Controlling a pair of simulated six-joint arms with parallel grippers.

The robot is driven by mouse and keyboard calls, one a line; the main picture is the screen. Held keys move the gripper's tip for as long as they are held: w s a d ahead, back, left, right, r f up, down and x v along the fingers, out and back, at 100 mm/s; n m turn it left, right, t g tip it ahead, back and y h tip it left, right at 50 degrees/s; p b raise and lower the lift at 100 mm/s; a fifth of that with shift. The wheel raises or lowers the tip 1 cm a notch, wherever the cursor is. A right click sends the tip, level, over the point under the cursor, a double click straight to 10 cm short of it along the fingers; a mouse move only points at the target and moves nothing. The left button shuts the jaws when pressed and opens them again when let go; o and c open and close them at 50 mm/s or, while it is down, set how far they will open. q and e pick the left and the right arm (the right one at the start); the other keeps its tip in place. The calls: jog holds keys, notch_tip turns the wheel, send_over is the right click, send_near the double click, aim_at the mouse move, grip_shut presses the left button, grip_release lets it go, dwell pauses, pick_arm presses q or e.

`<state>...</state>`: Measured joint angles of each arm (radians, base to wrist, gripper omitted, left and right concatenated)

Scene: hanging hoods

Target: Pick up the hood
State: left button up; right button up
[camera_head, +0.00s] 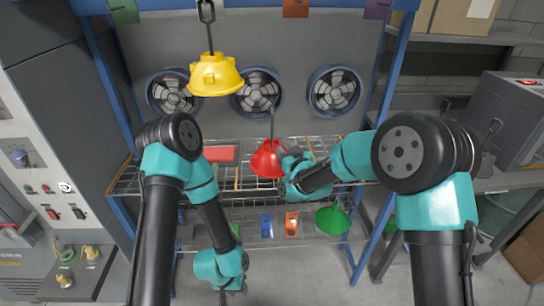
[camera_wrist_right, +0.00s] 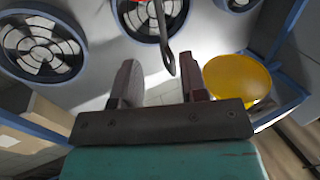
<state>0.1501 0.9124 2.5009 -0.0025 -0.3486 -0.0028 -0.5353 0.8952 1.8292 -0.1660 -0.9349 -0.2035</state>
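A red hood (camera_head: 268,160) with a grey metal hook (camera_head: 272,122) on top is at the middle of the rack. A yellow hood (camera_head: 214,76) hangs higher up on a chain-like hanger; it also shows in the right wrist view (camera_wrist_right: 237,82). A green hood (camera_head: 333,219) is low on the right. My right gripper (camera_head: 286,158) is right beside the red hood. In the right wrist view its fingers (camera_wrist_right: 157,80) are apart, with the hook (camera_wrist_right: 166,48) between or just beyond them. My left gripper (camera_head: 232,288) is low down; its fingers are too small to read.
A wire shelf (camera_head: 225,180) spans the blue frame, with a red box (camera_head: 221,154) left of the red hood. Blue (camera_head: 266,225) and orange (camera_head: 291,224) items are on the lower level. Fans (camera_head: 335,90) line the back panel. A control cabinet (camera_head: 45,130) stands left.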

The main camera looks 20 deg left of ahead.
aim_at(273, 144)
jog(key=shift+x, duration=2.55)
jog(key=shift+x, duration=2.6)
jog(key=shift+s+a, duration=0.1)
grip_shut()
